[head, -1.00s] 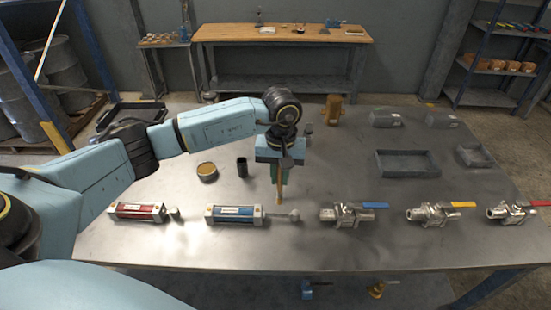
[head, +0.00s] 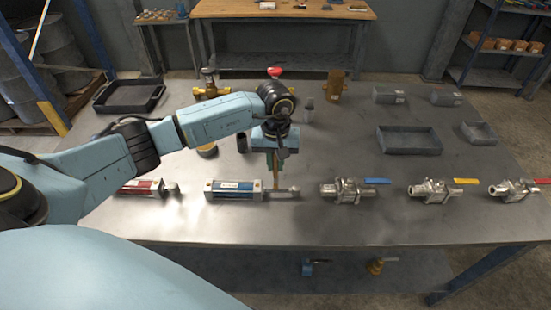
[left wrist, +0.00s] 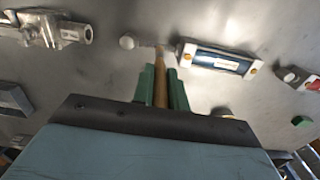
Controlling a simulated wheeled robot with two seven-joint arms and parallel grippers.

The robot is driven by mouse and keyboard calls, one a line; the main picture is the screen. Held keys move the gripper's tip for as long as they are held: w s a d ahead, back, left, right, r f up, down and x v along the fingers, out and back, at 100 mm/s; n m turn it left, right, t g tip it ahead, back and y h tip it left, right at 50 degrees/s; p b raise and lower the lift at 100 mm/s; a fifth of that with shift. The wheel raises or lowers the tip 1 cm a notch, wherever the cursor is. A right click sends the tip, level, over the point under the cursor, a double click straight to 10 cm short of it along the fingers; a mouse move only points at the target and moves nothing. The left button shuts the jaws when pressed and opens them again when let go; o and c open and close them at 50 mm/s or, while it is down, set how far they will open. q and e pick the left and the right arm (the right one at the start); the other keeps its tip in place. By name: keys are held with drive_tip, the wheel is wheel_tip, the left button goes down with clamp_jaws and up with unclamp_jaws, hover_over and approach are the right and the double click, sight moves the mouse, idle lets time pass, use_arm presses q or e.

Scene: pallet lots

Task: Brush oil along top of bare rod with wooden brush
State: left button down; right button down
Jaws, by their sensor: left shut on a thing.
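The blue cylinder (head: 236,190) lies on the steel table, its bare rod (head: 282,194) reaching right to a grey end piece (head: 294,191). In the left wrist view the cylinder (left wrist: 218,60) is right of the brush and the rod's round end (left wrist: 127,42) left of it. My left gripper (head: 273,163) is shut on the wooden brush (head: 276,180), which points down with its tip at the rod near the cylinder's end. I cannot tell whether the tip touches the rod. The green fingers (left wrist: 161,92) flank the handle. My right gripper is not in view.
A red cylinder (head: 142,187) lies left of the blue one; several valves, including a blue-handled one (head: 345,191), lie right. A round tin (head: 207,151), partly behind my arm, and a dark cup (head: 242,142) stand behind. A grey tray (head: 409,146) is at the right.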

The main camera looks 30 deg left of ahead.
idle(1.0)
use_arm(q)
drive_tip(key=shift+f+b, duration=0.45)
drive_tip(key=shift+b, duration=0.3)
idle(0.4)
drive_tip(key=shift+d, duration=0.15)
idle(0.4)
drive_tip(key=shift+w+d+b, duration=0.45)
drive_tip(key=shift+d+b, duration=0.2)
drive_tip(key=shift+b, duration=0.1)
